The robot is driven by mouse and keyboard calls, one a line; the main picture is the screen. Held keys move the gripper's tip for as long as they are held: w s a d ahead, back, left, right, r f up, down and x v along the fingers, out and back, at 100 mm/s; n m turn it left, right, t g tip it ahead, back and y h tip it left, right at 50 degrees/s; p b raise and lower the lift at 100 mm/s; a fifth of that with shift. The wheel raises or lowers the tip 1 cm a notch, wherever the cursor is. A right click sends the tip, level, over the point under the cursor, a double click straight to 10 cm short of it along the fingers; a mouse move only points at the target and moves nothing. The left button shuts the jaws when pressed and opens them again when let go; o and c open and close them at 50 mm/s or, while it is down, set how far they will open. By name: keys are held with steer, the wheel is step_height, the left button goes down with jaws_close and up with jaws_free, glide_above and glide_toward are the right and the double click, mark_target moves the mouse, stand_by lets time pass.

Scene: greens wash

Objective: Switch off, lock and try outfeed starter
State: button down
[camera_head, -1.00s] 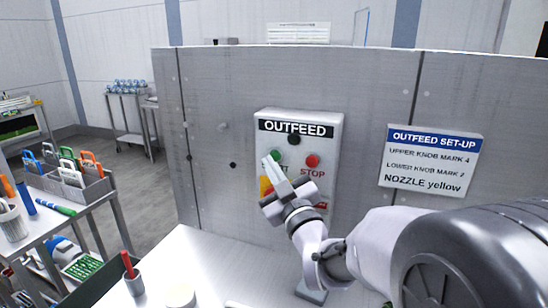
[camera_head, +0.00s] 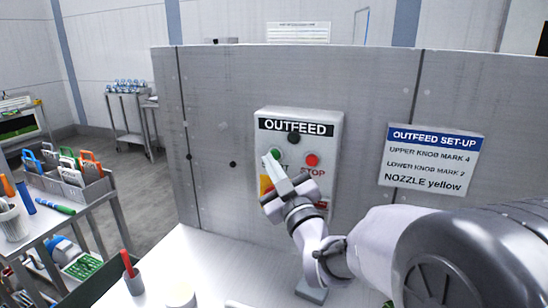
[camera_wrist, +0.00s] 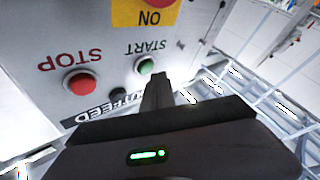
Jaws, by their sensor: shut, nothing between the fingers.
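The outfeed starter (camera_head: 335,135) is a light grey box on the grey wall panel, labelled OUTFEED. It has a black round part (camera_head: 293,138) under the label, a red STOP button (camera_head: 311,160) and a green START button, seen clearly in the wrist view (camera_wrist: 147,66). A yellow plate with a red part (camera_wrist: 145,18) reads ON, upside down in the wrist view; my gripper hides much of it in the head view (camera_head: 266,186). My gripper (camera_head: 268,158) is shut and empty, its tips at the START button. I cannot tell whether they touch it.
An OUTFEED SET-UP sign (camera_head: 430,160) hangs to the right. A bench (camera_head: 225,270) below holds a red-handled tool in a grey cup (camera_head: 133,282). At left, a trolley carries a grey rack (camera_head: 95,195) of coloured handled items. A cart with bottles (camera_head: 128,95) stands behind.

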steer(key=shift+w+d+b, duration=0.1)
steer(key=shift+w+b, duration=0.2)
steer(key=shift+w+d+b, duration=0.2)
steer(key=shift+w+b, duration=0.1)
steer(key=shift+w, duration=0.1)
stand_by(0.6)
stand_by(0.4)
steer(key=shift+s+a+b, duration=0.35)
steer(key=shift+s+b, duration=0.4)
steer(key=shift+b, duration=0.05)
steer(key=s+b, duration=0.1)
steer(key=s+a+b, duration=0.1)
steer(key=s, duration=0.1)
steer(key=s+b, duration=0.1)
steer(key=shift+s+a, duration=0.35)
steer(key=shift+s, duration=0.05)
